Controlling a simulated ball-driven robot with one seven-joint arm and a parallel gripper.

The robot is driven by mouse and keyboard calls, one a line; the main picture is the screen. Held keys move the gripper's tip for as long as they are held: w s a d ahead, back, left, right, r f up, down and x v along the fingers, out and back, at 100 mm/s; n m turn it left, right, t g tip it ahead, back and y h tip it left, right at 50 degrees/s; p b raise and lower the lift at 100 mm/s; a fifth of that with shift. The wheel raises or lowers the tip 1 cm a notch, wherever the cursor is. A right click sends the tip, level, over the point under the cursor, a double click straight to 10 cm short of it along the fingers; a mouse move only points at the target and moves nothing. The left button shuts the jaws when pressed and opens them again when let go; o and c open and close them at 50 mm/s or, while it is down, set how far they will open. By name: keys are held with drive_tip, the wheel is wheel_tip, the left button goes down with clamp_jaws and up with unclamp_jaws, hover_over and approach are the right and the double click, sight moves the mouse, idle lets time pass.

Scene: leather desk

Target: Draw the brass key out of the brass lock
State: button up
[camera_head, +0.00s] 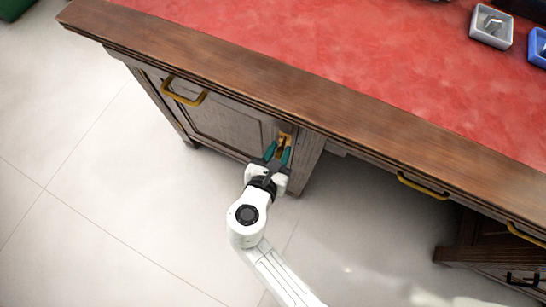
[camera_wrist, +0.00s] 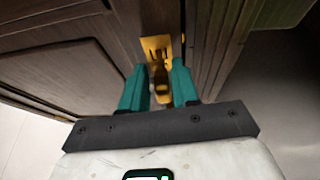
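The brass lock (camera_wrist: 155,46) is a bright yellow plate on the dark wooden front of the desk's cabinet. It also shows in the head view (camera_head: 286,138), just beyond my fingertips. The brass key (camera_wrist: 160,78) sticks out of the lock towards me, with its darker gold bow low in the wrist view. My gripper (camera_wrist: 161,72) has its two teal fingers on either side of the key. The fingers look apart, with narrow gaps beside the key. In the head view, my gripper (camera_head: 277,153) is at the lock and partly hides the key.
The cabinet door has a brass handle (camera_head: 184,92) left of the lock. More brass handles (camera_head: 423,187) run along the desk to the right. The desk's wooden edge (camera_head: 250,75) overhangs the lock. Grey and blue trays (camera_head: 491,27) stand on the red leather top. The floor in front is clear.

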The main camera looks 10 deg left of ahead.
drive_tip(key=shift+x, duration=0.8)
drive_tip(key=shift+c, duration=0.2)
clamp_jaws()
drive_tip(key=shift+s, duration=0.2)
drive_tip(key=shift+s+a, duration=0.1)
drive_tip(key=shift+s, duration=0.25)
drive_tip(key=shift+s+a+f+p, duration=0.1)
drive_tip(key=shift+s+a+p, duration=0.15)
drive_tip(key=shift+s, duration=0.65)
drive_tip(key=shift+s+a+f+p, duration=0.15)
drive_tip(key=shift+s+p, duration=0.15)
drive_tip(key=shift+s, duration=0.55)
drive_tip(key=shift+s+a+f+p, duration=0.1)
drive_tip(key=shift+s+a+p, duration=0.15)
drive_tip(key=shift+s, duration=0.7)
drive_tip(key=shift+s+a+f+p, duration=0.1)
drive_tip(key=shift+s+a+p, duration=0.15)
drive_tip(key=shift+s, duration=0.7)
drive_tip(key=shift+s+a+f+p, duration=0.1)
drive_tip(key=shift+s+a+p, duration=0.15)
drive_tip(key=shift+s, duration=0.65)
